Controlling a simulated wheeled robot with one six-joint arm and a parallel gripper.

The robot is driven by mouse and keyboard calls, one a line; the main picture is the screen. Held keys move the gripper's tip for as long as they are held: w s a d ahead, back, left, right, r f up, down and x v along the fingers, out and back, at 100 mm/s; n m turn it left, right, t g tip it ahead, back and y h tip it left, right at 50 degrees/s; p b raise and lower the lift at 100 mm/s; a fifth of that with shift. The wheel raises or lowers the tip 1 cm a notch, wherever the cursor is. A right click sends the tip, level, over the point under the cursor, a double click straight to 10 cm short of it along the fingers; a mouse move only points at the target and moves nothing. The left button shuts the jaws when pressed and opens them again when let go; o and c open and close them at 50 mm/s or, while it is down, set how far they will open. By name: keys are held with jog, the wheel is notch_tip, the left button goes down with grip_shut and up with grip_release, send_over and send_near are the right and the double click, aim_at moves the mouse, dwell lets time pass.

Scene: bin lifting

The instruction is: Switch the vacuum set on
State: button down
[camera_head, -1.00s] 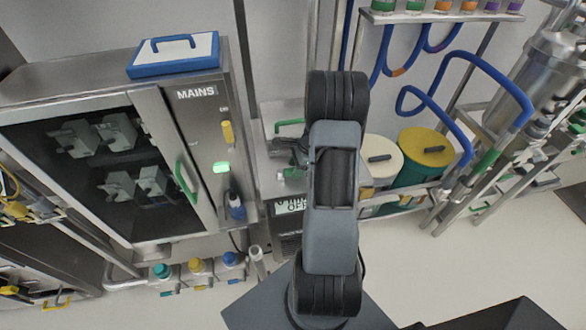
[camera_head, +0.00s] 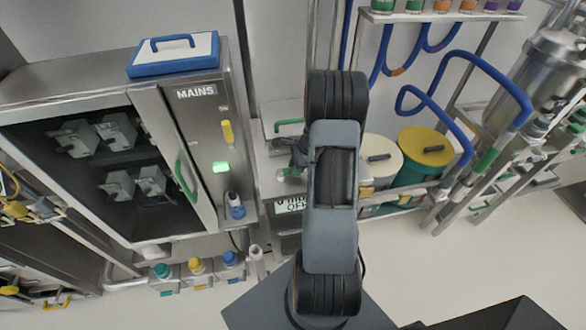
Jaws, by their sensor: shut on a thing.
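The vacuum set seems to be the grey metal unit (camera_head: 268,180) at the middle, largely behind my arm. A white label (camera_head: 288,205) on its front shows "OFF" in its lower line; the rest is partly hidden. My gripper (camera_head: 291,168) is dark and small, left of my forearm, over the unit's top. My arm hides much of the gripper and the unit's right side.
Right are a yellow-lidded green drum (camera_head: 415,172), blue hoses (camera_head: 480,62) and a metal vessel (camera_head: 548,65).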

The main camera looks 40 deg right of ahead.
jog(key=shift+w+a+r, duration=0.1)
jog(key=shift+a, duration=0.25)
jog(key=shift+d, duration=0.25)
jog(key=shift+w+d+n+g, duration=0.3)
jog(key=shift+w+n+g, duration=0.15)
jog(key=shift+n, duration=0.55)
jog(key=w+n+g+b, duration=0.1)
jog(key=n, duration=0.1)
jog(key=shift+w+d+n, duration=0.15)
jog(key=shift+w+n, duration=0.05)
jog(key=shift+n, duration=0.2)
jog(key=shift+w+r+n+g+b, duration=0.1)
jog(key=shift+w+n+g+b, duration=0.45)
jog(key=shift+n, duration=0.75)
jog(key=shift+w, duration=0.1)
